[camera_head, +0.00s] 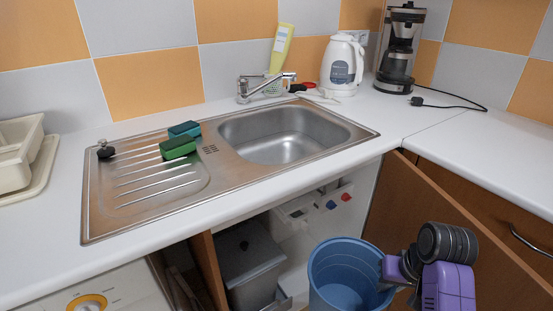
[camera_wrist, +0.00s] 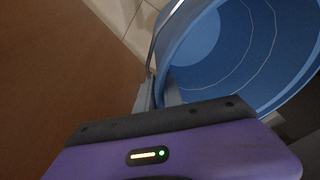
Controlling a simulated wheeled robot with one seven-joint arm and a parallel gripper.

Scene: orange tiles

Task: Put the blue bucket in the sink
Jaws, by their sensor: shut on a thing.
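The blue bucket (camera_head: 345,262) is at the lower right of the head view, below the counter edge, in front of the open cabinet. It is upright or nearly so, and it looks empty. My gripper (camera_head: 386,284) is shut on the right side of its rim. In the wrist view the bucket (camera_wrist: 245,55) fills the upper right, and my gripper (camera_wrist: 158,95) meets its rim. The fingertips are partly hidden. The steel sink (camera_head: 288,140) is set in the counter behind the bucket, with an empty basin and a drainboard at its left.
A green sponge (camera_head: 177,148) and a teal sponge (camera_head: 185,129) lie on the drainboard. A tap (camera_head: 262,86) stands behind the basin. A white kettle (camera_head: 341,66) and coffee maker (camera_head: 401,48) stand at the back right. An open brown cabinet door (camera_head: 440,205) is beside my arm.

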